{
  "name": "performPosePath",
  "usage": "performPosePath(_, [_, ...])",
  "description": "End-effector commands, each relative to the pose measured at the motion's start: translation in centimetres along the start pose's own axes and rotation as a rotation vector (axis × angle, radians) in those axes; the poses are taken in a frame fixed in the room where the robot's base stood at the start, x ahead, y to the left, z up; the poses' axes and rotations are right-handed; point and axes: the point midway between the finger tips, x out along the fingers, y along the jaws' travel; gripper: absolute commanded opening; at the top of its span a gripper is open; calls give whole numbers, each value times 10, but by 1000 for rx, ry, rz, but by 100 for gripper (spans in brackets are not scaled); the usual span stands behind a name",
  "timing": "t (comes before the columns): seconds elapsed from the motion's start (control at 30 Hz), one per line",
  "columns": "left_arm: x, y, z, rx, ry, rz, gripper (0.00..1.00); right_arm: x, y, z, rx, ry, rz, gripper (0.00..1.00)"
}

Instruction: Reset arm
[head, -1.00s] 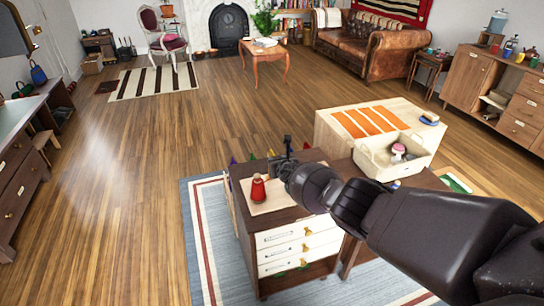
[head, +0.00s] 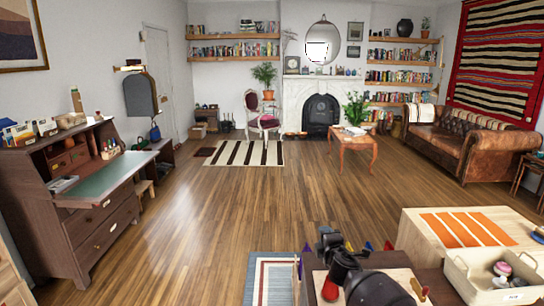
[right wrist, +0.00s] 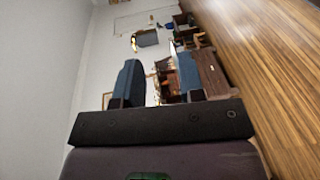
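My right gripper (head: 328,240) is at the bottom of the head view, raised above the low dark cabinet, with my dark forearm behind it. In the right wrist view its two blue-padded fingers (right wrist: 158,72) stand apart with nothing between them. A red bottle-like object (head: 331,288) shows just below the gripper in the head view, on the cabinet top; whether they touch cannot be told. My left gripper is not in view.
A pale wooden chest with orange stripes (head: 409,240) and a cream tray (head: 456,275) holding small items stand at right. A brown writing desk (head: 85,240) stands at left. The wood floor (head: 240,215) between is clear. A leather sofa (head: 462,150) is at far right.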

Motion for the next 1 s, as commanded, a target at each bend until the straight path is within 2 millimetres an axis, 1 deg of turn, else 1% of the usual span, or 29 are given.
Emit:
performPosePath(0.03, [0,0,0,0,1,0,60,-13,-6,-6,113,9,-1,36])
performPosePath(0.1, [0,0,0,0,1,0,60,-31,-13,-12,274,20,-5,36])
performPosePath(0.17, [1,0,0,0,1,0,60,-47,-19,-15,408,26,-11,36])
performPosePath(0.2, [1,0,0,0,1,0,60,-59,-25,-16,497,30,-18,36])
performPosePath(0.37, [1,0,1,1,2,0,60,-110,-45,-16,810,33,-44,36])
performPosePath(0.5, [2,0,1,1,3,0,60,-156,-62,-10,1035,23,-66,36])
performPosePath(0.67, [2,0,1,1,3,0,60,-211,-83,1,1240,-4,-87,36])
performPosePath(0.7, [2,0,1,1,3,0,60,-224,-88,4,1283,-13,-92,36])
performPosePath(0.87, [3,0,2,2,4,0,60,-280,-110,17,1415,-62,-106,36])
performPosePath(1.0, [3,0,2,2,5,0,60,-330,-134,30,1485,-128,-120,36])
